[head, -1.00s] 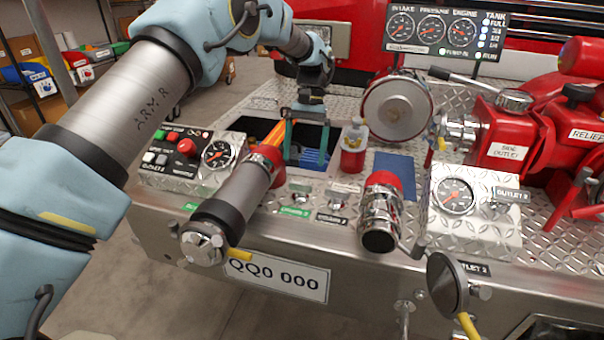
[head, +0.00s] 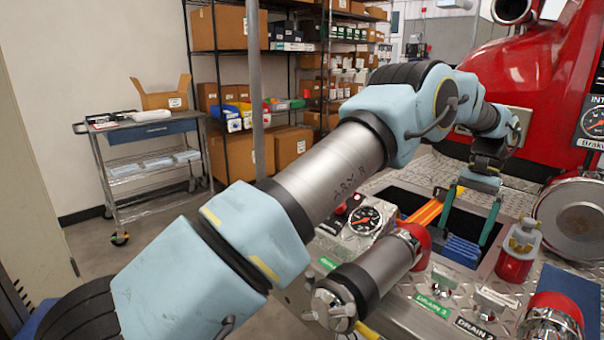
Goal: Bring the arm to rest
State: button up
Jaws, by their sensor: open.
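My arm reaches from the lower left across the head view and ends over a dark recessed well (head: 410,200) in the metal bumper deck. My gripper (head: 463,234) points down at the well with its two teal fingers apart. A ribbed blue object (head: 461,251) lies in the well, seen between and below the fingertips; I cannot tell whether they touch it. An orange bar-like object (head: 424,213) lies just left of the fingers. The arm is stretched out, not folded.
A red bottle (head: 515,255) stands right of the well. A red-and-silver nozzle (head: 390,262) and a gauge panel (head: 362,222) are to its left. A large round cap (head: 577,222) is at the right. Shelves (head: 290,60) and a cart (head: 150,150) stand farther left, with open floor before them.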

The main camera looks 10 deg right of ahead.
jog(key=w+a+r+n+h, duration=0.15)
jog(key=w+a, duration=0.25)
jog(key=a, duration=0.5)
jog(key=w+a+r+n+t+h, duration=0.15)
jog(key=w+a, duration=0.35)
jog(key=a, duration=0.5)
jog(key=w+a+n, duration=0.2)
jog(key=w+a, duration=0.2)
jog(key=a, duration=0.5)
jog(key=s+a+n, duration=0.1)
jog(key=s+a, duration=0.3)
jog(key=a, duration=0.4)
jog(key=s+a+f+n+t, duration=0.1)
jog(key=s+a, duration=0.3)
jog(key=a, duration=0.4)
jog(key=s+a+n+t+h, duration=0.1)
jog(key=s+a+n, duration=0.2)
jog(key=a, duration=0.6)
jog(key=shift+s+f, duration=0.3)
jog(key=shift+s, duration=0.1)
